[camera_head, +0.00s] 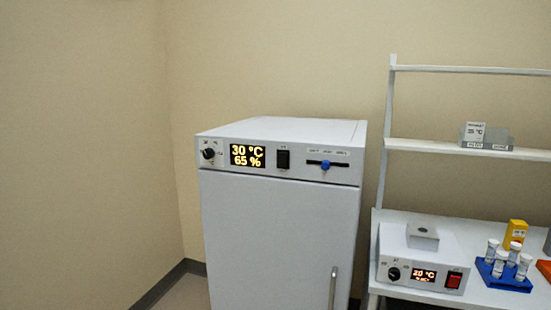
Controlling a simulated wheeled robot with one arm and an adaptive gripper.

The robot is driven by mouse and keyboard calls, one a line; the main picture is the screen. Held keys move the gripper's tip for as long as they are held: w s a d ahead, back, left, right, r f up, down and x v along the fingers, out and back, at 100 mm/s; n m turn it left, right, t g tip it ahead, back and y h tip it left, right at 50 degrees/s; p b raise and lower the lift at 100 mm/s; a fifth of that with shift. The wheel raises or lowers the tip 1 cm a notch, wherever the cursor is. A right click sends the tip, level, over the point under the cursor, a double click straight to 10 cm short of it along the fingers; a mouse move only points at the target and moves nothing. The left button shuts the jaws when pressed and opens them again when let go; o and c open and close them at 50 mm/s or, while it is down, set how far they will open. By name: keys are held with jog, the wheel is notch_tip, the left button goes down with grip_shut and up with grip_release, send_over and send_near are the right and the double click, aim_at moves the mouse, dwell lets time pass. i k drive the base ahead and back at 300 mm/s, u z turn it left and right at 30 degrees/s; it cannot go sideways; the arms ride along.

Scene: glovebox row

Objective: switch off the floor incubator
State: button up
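The floor incubator (270,240) is a tall white cabinet standing in the middle of the head view, near the room corner. Its top panel has a black knob (208,154) at the left and a lit display (247,156) reading 30 °C and 65 %. A black rocker switch (283,159) sits right of the display. A slider with a blue handle (325,165) is at the panel's right. The door below is closed, with a vertical handle (334,288) at its right side. My gripper is not in view.
Right of the incubator stands a white bench with shelves (465,144). On it are a small heater-like unit (422,260) with a lit display and red switch, a blue tube rack (503,276) and a yellow container (515,233). Walls close off the left and back.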

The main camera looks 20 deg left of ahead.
aim_at(282, 156)
jog(key=k, duration=0.65)
jog(key=i, duration=1.05)
jog(key=u, duration=0.85)
jog(key=i, duration=0.3)
jog(key=u, duration=0.35)
